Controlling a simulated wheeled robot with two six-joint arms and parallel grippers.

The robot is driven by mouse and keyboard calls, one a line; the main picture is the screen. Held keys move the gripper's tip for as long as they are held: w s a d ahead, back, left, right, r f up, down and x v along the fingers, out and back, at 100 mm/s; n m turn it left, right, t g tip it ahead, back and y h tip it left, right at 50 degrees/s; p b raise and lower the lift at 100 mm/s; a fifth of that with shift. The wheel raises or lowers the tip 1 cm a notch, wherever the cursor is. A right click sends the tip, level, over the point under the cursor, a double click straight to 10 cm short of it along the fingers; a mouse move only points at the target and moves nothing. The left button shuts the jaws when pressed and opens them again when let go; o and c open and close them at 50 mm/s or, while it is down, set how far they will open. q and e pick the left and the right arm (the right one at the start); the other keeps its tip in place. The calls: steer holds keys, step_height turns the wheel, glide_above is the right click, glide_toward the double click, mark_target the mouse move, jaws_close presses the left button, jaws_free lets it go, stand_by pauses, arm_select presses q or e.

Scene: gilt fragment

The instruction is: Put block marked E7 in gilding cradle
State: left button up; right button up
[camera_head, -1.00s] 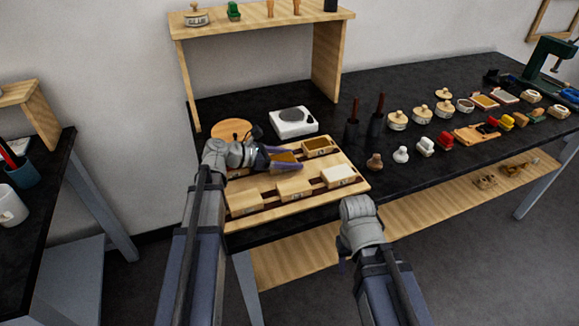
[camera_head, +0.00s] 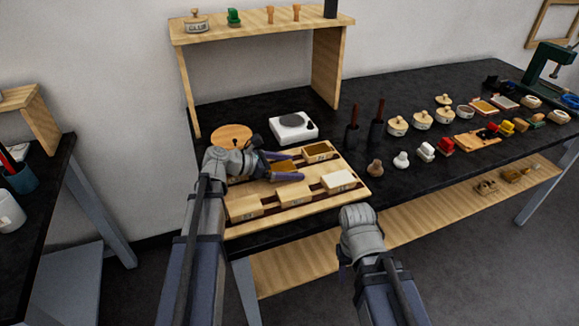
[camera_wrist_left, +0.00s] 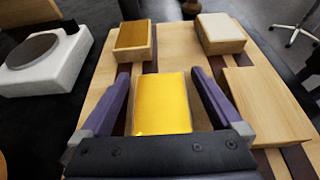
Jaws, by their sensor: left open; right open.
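My left gripper (camera_head: 288,166) is open over the wooden rack (camera_head: 353,193). In the left wrist view its purple fingers (camera_wrist_left: 162,78) stand on either side of a block with a bright yellow-gold top (camera_wrist_left: 162,103). The fingers look apart from its sides; contact cannot be told. In the head view this block is mostly hidden by the gripper. Marks on the blocks are too small to read, so I cannot tell which is E7. I cannot single out the gilding cradle. My right gripper (camera_head: 342,266) hangs low before the table edge, mostly hidden behind its wrist, and appears empty.
The rack also bears a brown-gold-topped block (camera_head: 318,151), a white-topped block (camera_head: 339,181) and plain wooden blocks (camera_head: 293,193). A white hot plate (camera_head: 293,127) stands behind. Two dark holders (camera_head: 352,132), stamps and lidded pots (camera_head: 397,125) stand to the right.

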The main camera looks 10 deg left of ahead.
arm_select(q)
steer(key=shift+a+r, duration=0.15)
steer(key=shift+r, duration=0.15)
steer(key=p+v, duration=0.4)
steer(key=v, duration=0.6)
steer(key=shift+s+a+r, duration=0.1)
steer(key=shift+s, duration=0.05)
steer(key=shift+s+a+r+p, duration=0.15)
steer(key=shift+s+a+p, duration=0.25)
steer(key=shift+a, duration=0.1)
